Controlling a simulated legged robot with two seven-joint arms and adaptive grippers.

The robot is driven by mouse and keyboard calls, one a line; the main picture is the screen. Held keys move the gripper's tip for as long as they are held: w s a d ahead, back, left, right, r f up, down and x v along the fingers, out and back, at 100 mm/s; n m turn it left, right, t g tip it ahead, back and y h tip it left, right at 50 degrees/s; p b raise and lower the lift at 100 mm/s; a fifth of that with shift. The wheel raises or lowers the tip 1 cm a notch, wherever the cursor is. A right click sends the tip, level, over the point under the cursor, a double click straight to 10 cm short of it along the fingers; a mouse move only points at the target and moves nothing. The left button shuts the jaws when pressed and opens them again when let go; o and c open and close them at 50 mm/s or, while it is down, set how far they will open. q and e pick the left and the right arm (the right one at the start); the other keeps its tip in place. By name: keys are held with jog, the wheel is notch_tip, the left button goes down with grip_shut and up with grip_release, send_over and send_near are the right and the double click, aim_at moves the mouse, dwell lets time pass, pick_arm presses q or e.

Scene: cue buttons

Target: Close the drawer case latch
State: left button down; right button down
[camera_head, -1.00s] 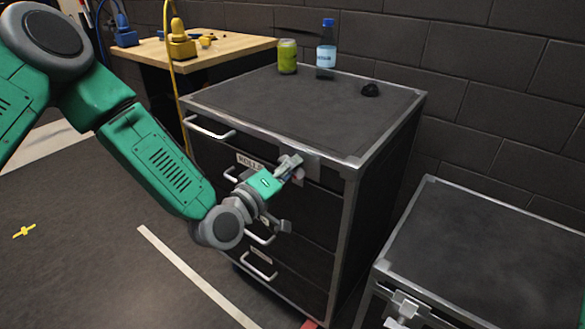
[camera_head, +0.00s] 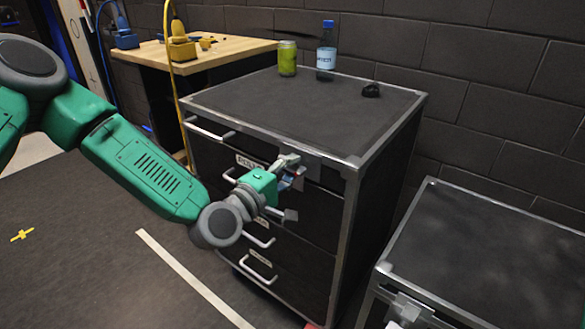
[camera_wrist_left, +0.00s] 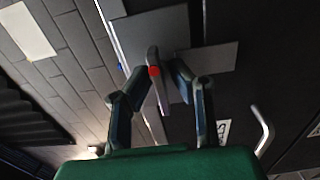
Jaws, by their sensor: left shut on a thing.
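The drawer case (camera_head: 300,110) is a black cabinet with metal edges and several drawers with silver handles. Its latch (camera_head: 312,160) is on a grey plate at the upper front, near the right corner. My left gripper (camera_head: 290,172) is at this latch. In the left wrist view the latch lever (camera_wrist_left: 154,85), grey with a red dot, stands between the two fingers of my left gripper (camera_wrist_left: 160,78), which are shut on it. The fingers partly hide the latch in the head view. My right gripper is not in view.
A green can (camera_head: 287,58), a blue-capped bottle (camera_head: 326,50) and a small black object (camera_head: 371,90) stand on the case top. A second black case (camera_head: 490,250) stands at the lower right. A wooden table (camera_head: 200,55) is behind at left.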

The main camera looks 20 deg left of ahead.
pick_arm(q)
jog(key=shift+s+f, duration=0.1)
jog(key=shift+f, duration=0.25)
jog(key=c, duration=1.7)
grip_release()
jog(key=shift+a, duration=0.1)
jog(key=shift+a+r, duration=0.1)
jog(key=shift+r, duration=0.1)
jog(key=v, duration=1.2)
jog(key=shift+f, duration=0.1)
